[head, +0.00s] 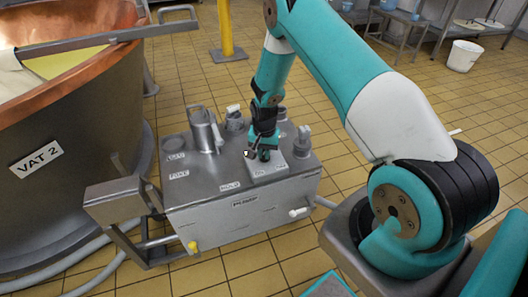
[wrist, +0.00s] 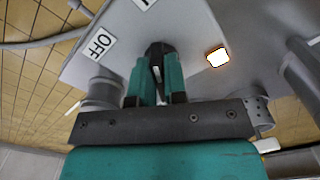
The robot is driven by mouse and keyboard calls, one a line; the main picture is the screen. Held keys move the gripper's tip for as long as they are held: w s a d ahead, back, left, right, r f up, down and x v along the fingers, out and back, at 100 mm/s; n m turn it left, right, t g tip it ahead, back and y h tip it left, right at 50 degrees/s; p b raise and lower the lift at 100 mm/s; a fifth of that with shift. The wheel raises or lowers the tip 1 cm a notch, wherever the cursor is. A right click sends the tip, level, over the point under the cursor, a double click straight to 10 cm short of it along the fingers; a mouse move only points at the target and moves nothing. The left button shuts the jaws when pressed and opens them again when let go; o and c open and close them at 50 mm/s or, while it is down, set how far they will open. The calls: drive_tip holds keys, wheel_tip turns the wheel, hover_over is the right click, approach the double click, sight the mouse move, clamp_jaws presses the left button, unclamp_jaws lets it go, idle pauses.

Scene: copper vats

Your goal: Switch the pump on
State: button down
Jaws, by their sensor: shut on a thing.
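My gripper (head: 262,153) reaches down onto the top of a grey metal pump unit (head: 250,213). In the wrist view its teal fingers (wrist: 157,82) are shut on a dark switch handle (wrist: 157,52) on a pale switch plate (wrist: 190,25). An OFF label (wrist: 101,44) lies to the left of the handle. Part of another label (wrist: 143,2) shows at the top edge, too cut off to read. A small lamp (wrist: 217,57) to the right of the fingers glows bright. The fingers hide most of the handle, so its exact angle is hard to tell.
A copper vat (head: 50,150) marked VAT 2 stands at the left. A metal jug (head: 204,130) and fittings (head: 304,140) stand on the unit around my gripper. Hoses lie on the tiled floor at lower left. A white bucket (head: 463,56) stands at the far right.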

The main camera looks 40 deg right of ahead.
sight(264, 151)
drive_tip(key=c, duration=1.2)
unclamp_jaws()
drive_tip(key=shift+o, duration=0.2)
wheel_tip(264, 151, up, 18)
drive_tip(key=p, duration=0.1)
drive_tip(key=shift+f+p, duration=0.25)
drive_tip(key=shift+p, duration=0.15)
